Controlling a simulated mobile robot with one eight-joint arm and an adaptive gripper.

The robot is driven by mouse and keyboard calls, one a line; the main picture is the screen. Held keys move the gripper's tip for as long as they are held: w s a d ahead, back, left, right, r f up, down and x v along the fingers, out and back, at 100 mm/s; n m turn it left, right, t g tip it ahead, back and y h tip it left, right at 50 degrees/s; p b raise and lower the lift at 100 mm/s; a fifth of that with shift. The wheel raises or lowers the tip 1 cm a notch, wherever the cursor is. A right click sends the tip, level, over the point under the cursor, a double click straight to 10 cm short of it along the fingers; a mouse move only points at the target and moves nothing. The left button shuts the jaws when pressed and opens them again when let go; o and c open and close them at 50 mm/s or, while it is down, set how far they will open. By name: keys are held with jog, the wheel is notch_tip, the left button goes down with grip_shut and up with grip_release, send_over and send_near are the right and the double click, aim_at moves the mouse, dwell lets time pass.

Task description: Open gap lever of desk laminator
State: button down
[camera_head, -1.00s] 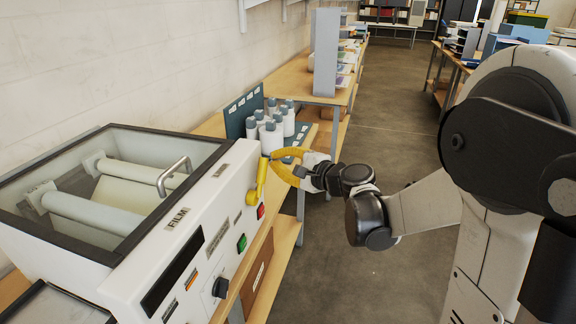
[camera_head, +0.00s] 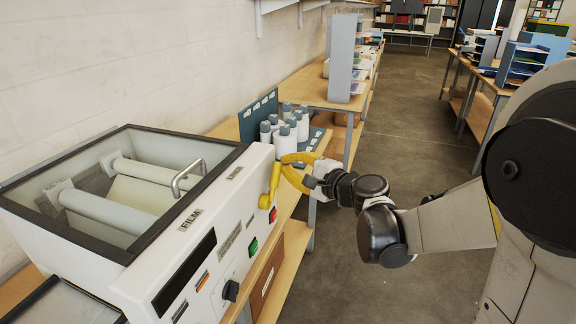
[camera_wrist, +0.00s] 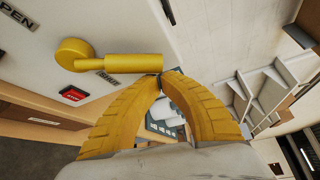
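The desk laminator (camera_head: 200,255) is a white box at the lower left of the head view. Its yellow gap lever (camera_head: 271,185) is on the front panel, bar pointing up from its round hub. My gripper (camera_head: 283,163) has curved yellow fingers whose tips meet beside the lever's free end. In the wrist view my gripper (camera_wrist: 160,76) looks shut with nothing seen between its tips. Whether the tips touch the lever is unclear.
A red button (camera_head: 272,215), a green button (camera_head: 253,246) and a black knob (camera_head: 230,290) are on the panel. Several white bottles (camera_head: 290,128) stand on the bench behind. A metal handle (camera_head: 186,180) rises from the lid.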

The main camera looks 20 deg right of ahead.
jog(key=shift+s+a+r+n, duration=0.1)
jog(key=shift+s+r+n, duration=0.1)
jog(key=shift+n, duration=0.1)
jog(key=s+a+r+n+t, duration=0.1)
jog(key=s+a+n+b, duration=0.1)
jog(key=s, duration=0.1)
jog(key=s+a+r+n+t, duration=0.1)
jog(key=shift+s+a+r+n+t+y, duration=0.2)
jog(key=shift+s+r+n+t+y, duration=0.1)
jog(key=shift+s+n+y, duration=0.1)
jog(key=shift+s+a, duration=0.8)
jog(key=shift+s, duration=0.25)
jog(key=shift+s+a+f, duration=0.3)
jog(key=shift+s+a, duration=0.2)
jog(key=shift+s, duration=0.15)
